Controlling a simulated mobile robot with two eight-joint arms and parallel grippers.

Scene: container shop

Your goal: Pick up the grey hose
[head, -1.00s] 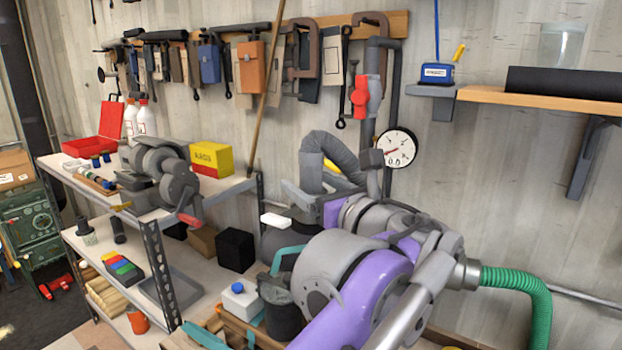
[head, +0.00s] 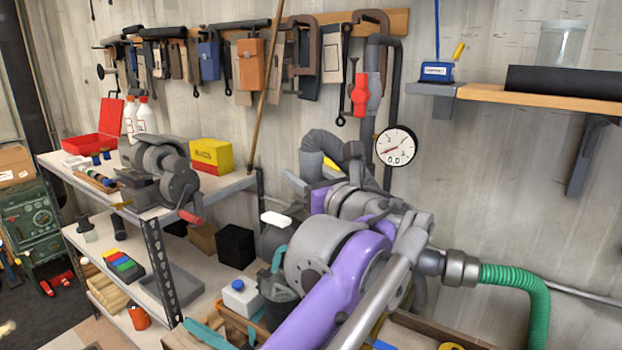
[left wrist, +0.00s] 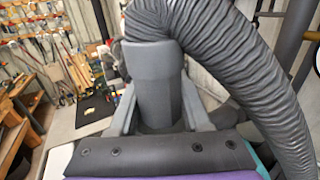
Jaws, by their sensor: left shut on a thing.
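The grey hose (head: 322,146) is a ribbed, flexible tube that arches up beside the wall pipes in the head view. In the left wrist view the hose (left wrist: 235,60) bends over to the right, and its smooth end cuff stands between my fingers. My left gripper (left wrist: 155,100) is shut on this cuff, with a finger on each side. In the head view the left gripper (head: 305,184) is small and partly hidden behind my purple and grey arm. The lower far part of the hose is hidden by the arm. My right gripper is not in view.
A pressure gauge (head: 396,146) and a red valve handle (head: 360,95) sit on the pipes close to the hose. A shelf unit (head: 215,186) with a grinder stands left. A green hose (head: 530,284) is at right. Tools hang on the wall behind.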

